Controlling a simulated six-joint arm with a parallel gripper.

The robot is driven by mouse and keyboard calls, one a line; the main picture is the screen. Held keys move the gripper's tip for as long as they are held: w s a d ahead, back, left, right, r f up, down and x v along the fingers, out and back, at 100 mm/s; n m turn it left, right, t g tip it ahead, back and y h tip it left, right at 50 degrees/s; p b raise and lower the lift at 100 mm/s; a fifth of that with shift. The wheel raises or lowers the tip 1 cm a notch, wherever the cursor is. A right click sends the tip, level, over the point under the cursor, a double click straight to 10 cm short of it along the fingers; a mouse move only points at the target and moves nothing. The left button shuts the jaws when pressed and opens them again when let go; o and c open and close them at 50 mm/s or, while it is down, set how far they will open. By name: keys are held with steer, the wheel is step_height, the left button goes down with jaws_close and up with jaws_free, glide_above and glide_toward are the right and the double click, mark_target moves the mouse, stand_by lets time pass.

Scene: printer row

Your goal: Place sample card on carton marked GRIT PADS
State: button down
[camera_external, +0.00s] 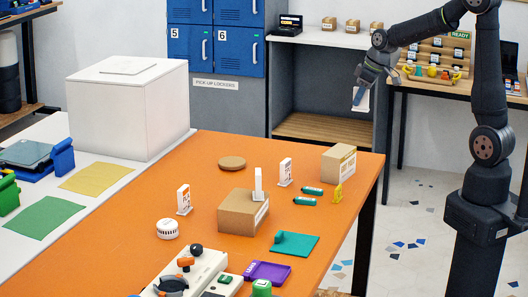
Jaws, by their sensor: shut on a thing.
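My gripper (360,94) is raised in the air beyond the far right end of the orange table, in front of the grey shelving. It is shut on a small white piece, seemingly the sample card (364,103), which hangs below the fingers and is partly hidden by them. A brown carton (236,216) stands at the middle of the table, with a white upright piece (258,184) at its top. A second brown carton (339,163) with a pale label stands near the far right corner. The lettering on both cartons is too small to read.
White-and-red signs (285,171) (183,199), green cylinders (312,191), a yellow piece (337,193) and a teal mat (296,246) surround the middle carton. A purple tray (268,273) lies in front. A round brown disc (232,163) lies behind.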

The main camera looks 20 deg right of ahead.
steer(key=s, duration=0.1)
steer(key=s+d, duration=0.1)
steer(key=s, duration=0.1)
steer(key=shift+d+r, duration=0.4)
steer(key=shift+s+a+f, duration=0.15)
steer(key=shift+s, duration=0.05)
glide_above(332, 149)
steer(key=s+d, duration=0.1)
steer(key=s, duration=0.1)
steer(key=f, duration=0.6)
steer(key=shift+w+d+f, duration=0.1)
steer(key=shift+w+f, duration=0.15)
steer(key=shift+f, duration=2.1)
steer(key=c, duration=1.4)
jaws_free()
steer(key=shift+f, duration=0.15)
steer(key=v, duration=1.2)
steer(key=shift+r, duration=0.2)
